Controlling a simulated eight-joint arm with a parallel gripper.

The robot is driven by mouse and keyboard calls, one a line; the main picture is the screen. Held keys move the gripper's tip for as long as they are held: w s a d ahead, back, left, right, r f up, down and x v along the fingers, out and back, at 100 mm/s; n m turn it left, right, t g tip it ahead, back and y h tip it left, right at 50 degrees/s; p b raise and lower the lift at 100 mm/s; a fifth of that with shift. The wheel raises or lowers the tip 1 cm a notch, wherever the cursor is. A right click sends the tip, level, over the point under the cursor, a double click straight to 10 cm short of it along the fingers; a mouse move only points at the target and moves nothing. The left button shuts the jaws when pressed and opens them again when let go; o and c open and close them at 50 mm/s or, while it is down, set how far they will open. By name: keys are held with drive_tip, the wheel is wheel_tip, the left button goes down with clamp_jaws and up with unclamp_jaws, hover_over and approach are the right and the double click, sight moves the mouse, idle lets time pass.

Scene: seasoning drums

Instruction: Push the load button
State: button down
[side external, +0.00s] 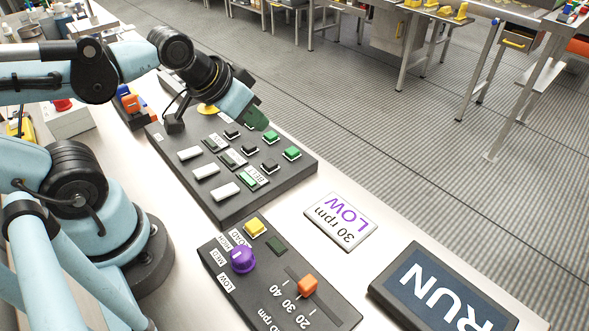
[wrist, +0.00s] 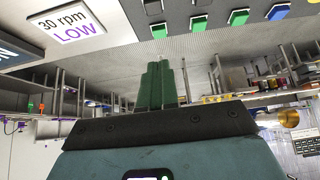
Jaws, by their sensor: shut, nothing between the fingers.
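A yellow square button (side external: 255,228) sits at the far end of the small dark control panel (side external: 337,316), beside a small label that seems to read LOAD. A purple knob (side external: 243,260) and an orange slider (side external: 307,285) are on the same panel. My gripper (side external: 263,126) is shut and empty, with its green fingers pressed together. It hangs over the far part of the larger button panel, well away from the yellow button. In the wrist view my shut fingers (wrist: 161,87) show in the middle, and the yellow button is not in view.
The larger panel (side external: 235,208) carries white, black and green buttons, including a green one (side external: 291,153). A card reading 30 rpm LOW (side external: 340,222) lies to its right, and also shows in the wrist view (wrist: 70,24). A RUN display (side external: 445,290) stands at the front right.

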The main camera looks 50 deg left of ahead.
idle(0.5)
drive_tip(key=m+g+h, duration=0.5)
drive_tip(key=m+h, duration=0.2)
drive_tip(key=h, duration=0.2)
hover_over(251, 221)
drive_tip(key=shift+r, duration=0.45)
drive_tip(key=shift+f, duration=0.15)
drive_tip(key=shift+f, duration=4.25)
drive_tip(key=shift+f, duration=0.1)
drive_tip(key=shift+f, duration=0.35)
